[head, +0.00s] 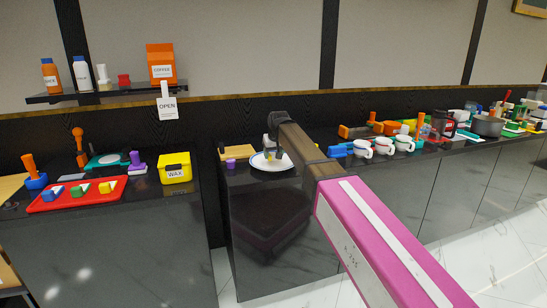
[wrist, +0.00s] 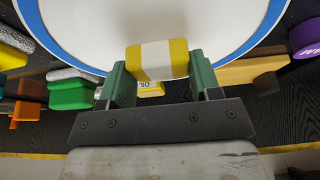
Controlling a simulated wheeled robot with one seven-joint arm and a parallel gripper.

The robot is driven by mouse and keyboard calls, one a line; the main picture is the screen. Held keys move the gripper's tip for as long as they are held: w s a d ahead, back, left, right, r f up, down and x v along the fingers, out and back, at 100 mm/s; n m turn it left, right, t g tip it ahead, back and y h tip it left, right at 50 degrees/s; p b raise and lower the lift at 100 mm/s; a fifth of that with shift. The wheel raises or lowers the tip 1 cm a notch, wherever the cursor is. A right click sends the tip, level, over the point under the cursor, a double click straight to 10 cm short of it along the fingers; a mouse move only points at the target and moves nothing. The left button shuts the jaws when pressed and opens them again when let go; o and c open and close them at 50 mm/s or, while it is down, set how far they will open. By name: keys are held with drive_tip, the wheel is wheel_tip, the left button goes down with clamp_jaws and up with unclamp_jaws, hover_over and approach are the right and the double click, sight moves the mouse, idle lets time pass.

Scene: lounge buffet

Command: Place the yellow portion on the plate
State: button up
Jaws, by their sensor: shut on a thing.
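My gripper (head: 271,149) is over the white plate (head: 287,163) with a blue rim on the dark counter. In the wrist view its green fingers (wrist: 153,84) are shut on a yellow block with a white middle band (wrist: 155,58), the yellow portion. The plate (wrist: 215,25) fills the top of the wrist view behind the block. I cannot tell whether the block touches the plate. In the head view the held block is mostly hidden by my gripper.
A red tray (head: 46,208) at the left holds blue, green and yellow pieces. A wooden board (head: 238,151) lies just left of the plate. White cups (head: 362,148) stand to the right.

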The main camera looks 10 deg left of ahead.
drive_tip(key=shift+f, duration=0.7)
drive_tip(key=o, duration=0.9)
drive_tip(key=shift+f, duration=0.1)
drive_tip(key=v, duration=1.2)
